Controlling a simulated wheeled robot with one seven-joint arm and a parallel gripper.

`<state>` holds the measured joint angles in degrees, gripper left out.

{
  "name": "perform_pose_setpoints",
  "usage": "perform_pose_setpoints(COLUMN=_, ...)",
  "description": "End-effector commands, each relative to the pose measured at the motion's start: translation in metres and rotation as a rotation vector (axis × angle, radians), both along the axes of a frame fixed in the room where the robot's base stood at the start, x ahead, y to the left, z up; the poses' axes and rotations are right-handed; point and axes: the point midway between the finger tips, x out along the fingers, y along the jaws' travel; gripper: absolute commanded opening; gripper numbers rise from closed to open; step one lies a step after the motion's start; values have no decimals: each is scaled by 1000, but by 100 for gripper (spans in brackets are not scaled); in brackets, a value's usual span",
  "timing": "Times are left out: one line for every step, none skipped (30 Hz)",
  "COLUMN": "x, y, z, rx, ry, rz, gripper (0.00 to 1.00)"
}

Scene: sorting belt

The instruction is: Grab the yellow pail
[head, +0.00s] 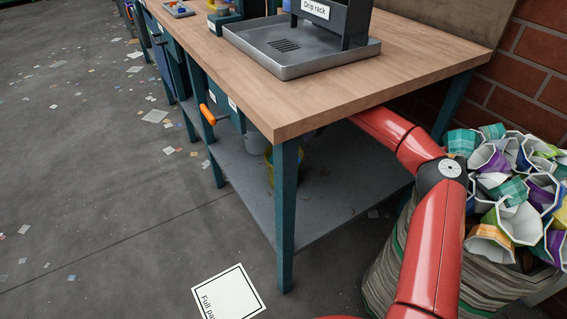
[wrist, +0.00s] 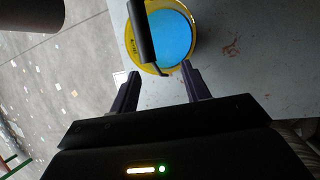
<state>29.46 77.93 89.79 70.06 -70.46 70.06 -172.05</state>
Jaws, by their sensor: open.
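The yellow pail (wrist: 186,63) is near the top of the wrist view, seen from above, with a yellow rim, bright blue contents and a dark handle grip (wrist: 141,30) across its left side. In the head view the yellow pail (head: 269,165) stands on the lower shelf, partly hidden behind the table leg. My gripper (wrist: 160,78) is open, its two fingers apart and pointing at the near side of the pail, with nothing between them. In the head view my gripper is hidden under the tabletop.
A sack of paper cups (head: 510,200) stands at right. The shelf's front part is clear.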

Motion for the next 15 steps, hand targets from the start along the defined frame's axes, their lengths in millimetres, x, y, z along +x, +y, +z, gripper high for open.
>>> perform_pose_setpoints(x=4, y=9, z=0, rx=2, ry=3, rz=1, gripper=47)
perform_pose_setpoints(x=6, y=13, z=0, rx=2, ry=3, rz=1, gripper=47)
perform_pose_setpoints(x=9, y=16, z=0, rx=1, ry=2, rz=0, gripper=47)
perform_pose_setpoints(x=11, y=19, z=0, rx=1, ry=2, rz=0, gripper=47)
perform_pose_setpoints(x=12, y=21, z=0, rx=1, ry=2, rz=0, gripper=47)
perform_pose_setpoints(x=13, y=22, z=1, rx=1, ry=1, rz=-1, gripper=47)
perform_pose_setpoints(x=14, y=23, z=1, rx=1, ry=1, rz=-1, gripper=47)
perform_pose_setpoints(x=15, y=25, z=1, rx=1, ry=1, rz=-1, gripper=47)
perform_pose_setpoints(x=16, y=28, z=0, rx=0, ry=1, rz=1, gripper=47)
perform_pose_setpoints(x=17, y=30, z=0, rx=0, ry=1, rz=1, gripper=47)
perform_pose_setpoints(x=19, y=33, z=0, rx=1, ry=3, rz=0, gripper=47)
perform_pose_setpoints(x=20, y=36, z=-7, rx=1, ry=7, rz=1, gripper=47)
perform_pose_setpoints(x=21, y=37, z=-12, rx=0, ry=6, rz=0, gripper=47)
perform_pose_setpoints(x=22, y=39, z=-17, rx=0, ry=6, rz=0, gripper=47)
perform_pose_setpoints(x=23, y=41, z=-23, rx=2, ry=6, rz=0, gripper=47)
